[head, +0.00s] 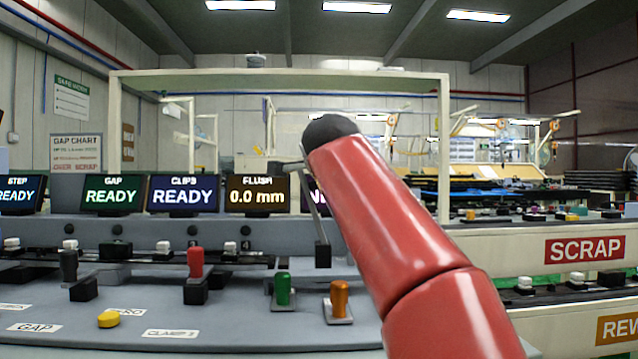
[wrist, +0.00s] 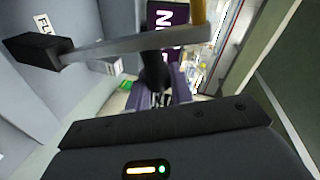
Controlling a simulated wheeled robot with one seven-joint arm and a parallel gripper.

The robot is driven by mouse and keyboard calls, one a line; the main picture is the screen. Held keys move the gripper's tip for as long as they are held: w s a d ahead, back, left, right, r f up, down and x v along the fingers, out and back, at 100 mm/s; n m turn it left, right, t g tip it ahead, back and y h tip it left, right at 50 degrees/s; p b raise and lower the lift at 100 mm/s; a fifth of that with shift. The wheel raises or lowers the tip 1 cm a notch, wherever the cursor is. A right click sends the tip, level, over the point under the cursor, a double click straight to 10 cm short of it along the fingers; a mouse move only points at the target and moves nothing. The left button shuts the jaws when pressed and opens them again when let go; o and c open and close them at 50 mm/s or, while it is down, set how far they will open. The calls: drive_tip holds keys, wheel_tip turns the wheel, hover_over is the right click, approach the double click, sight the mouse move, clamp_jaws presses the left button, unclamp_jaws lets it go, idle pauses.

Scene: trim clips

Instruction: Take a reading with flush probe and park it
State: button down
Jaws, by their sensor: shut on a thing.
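The flush probe (wrist: 130,46) appears to be the pale rod with a black block at its end, beside a yellow part at the top of the wrist view. In the head view this probe (head: 322,254) hangs down beside my red arm, with its black block low over the grey bench. My gripper (wrist: 155,72) is shut on it; the grip itself is not clearly seen, and in the head view my arm hides the jaws. I cannot tell whether the block touches the bench.
Green (head: 283,289) and orange (head: 340,300) handles stand on small plates near the probe. A red handle (head: 195,262) stands further left, and a yellow knob (head: 109,319) sits at front left. A SCRAP bin (head: 500,246) is at right. My arm covers the bench centre-right.

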drive_tip(key=shift+d+m, duration=0.3)
drive_tip(key=shift+d, duration=0.1)
drive_tip(key=c, duration=1.3)
unclamp_jaws()
drive_tip(key=shift+d, duration=0.1)
drive_tip(key=shift+o, duration=0.2)
drive_tip(key=shift+s, duration=0.1)
drive_tip(key=d+b+v, duration=0.1)
drive_tip(key=v, duration=0.6)
drive_tip(key=shift+s+a, duration=0.35)
drive_tip(key=shift+a, duration=0.15)
drive_tip(key=shift+r, duration=0.1)
